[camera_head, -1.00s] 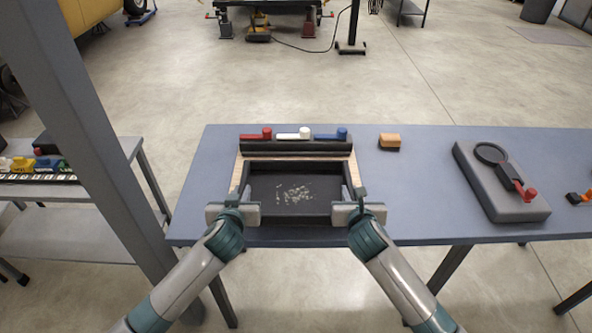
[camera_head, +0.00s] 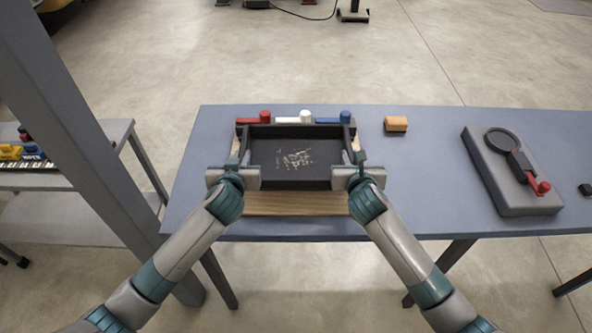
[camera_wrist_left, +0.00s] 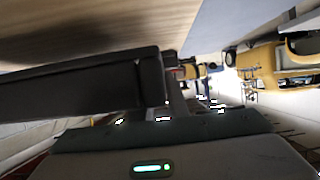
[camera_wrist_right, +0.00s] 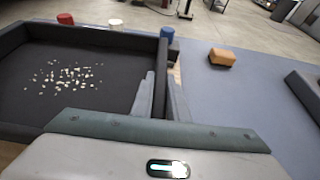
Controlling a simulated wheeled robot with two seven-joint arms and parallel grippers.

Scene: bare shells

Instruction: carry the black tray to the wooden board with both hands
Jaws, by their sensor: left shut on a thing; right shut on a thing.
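The black tray (camera_head: 296,184) is over the wooden board (camera_head: 296,203), with small pale bits on its floor. The board shows along the tray's front and a little at its sides. My left gripper (camera_head: 247,172) is shut on the tray's left side, and my right gripper (camera_head: 347,172) on its right side. The left wrist view shows a dark tray wall (camera_wrist_left: 80,88) close to the wood (camera_wrist_left: 110,25). The right wrist view shows the tray's inside (camera_wrist_right: 40,105) and right wall. I cannot tell whether the tray touches the board.
Red (camera_head: 265,117), white (camera_head: 305,116) and blue (camera_head: 345,116) knobs stand just behind the tray. An orange-topped block (camera_head: 396,124) lies right of it. A grey slab with a black ring (camera_head: 510,170) is farther right. A grey post (camera_head: 75,130) stands left of the blue-grey table (camera_head: 430,205).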

